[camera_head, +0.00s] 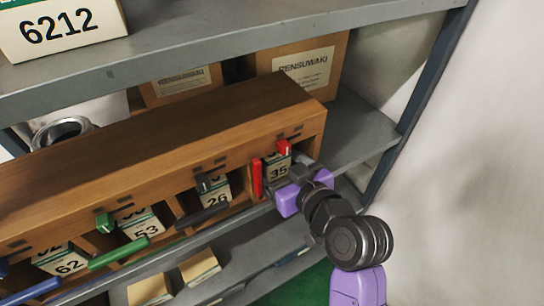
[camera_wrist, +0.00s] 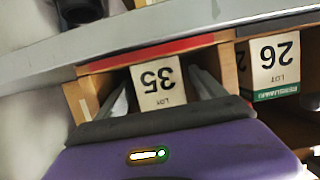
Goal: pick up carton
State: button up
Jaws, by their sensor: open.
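A white carton marked 35 (camera_head: 278,170) sits in the rightmost compartment of a wooden rack (camera_head: 170,150). In the head view my purple and black gripper (camera_head: 290,180) partly hides the carton's front.
A red bar (camera_head: 257,179) stands left of the compartment, with a red clip (camera_head: 284,147) above. Neighbouring compartments hold cartons marked 26 (camera_head: 216,198), 53 (camera_head: 146,231) and 62 (camera_head: 70,265). Green (camera_head: 119,253) and black (camera_head: 203,215) bars cross nearby fronts. Shelf boards lie above and below.

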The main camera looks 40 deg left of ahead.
jog(key=shift+x, duration=0.75)
jog(key=shift+c, duration=0.4)
grip_shut()
jog(key=shift+r, duration=0.1)
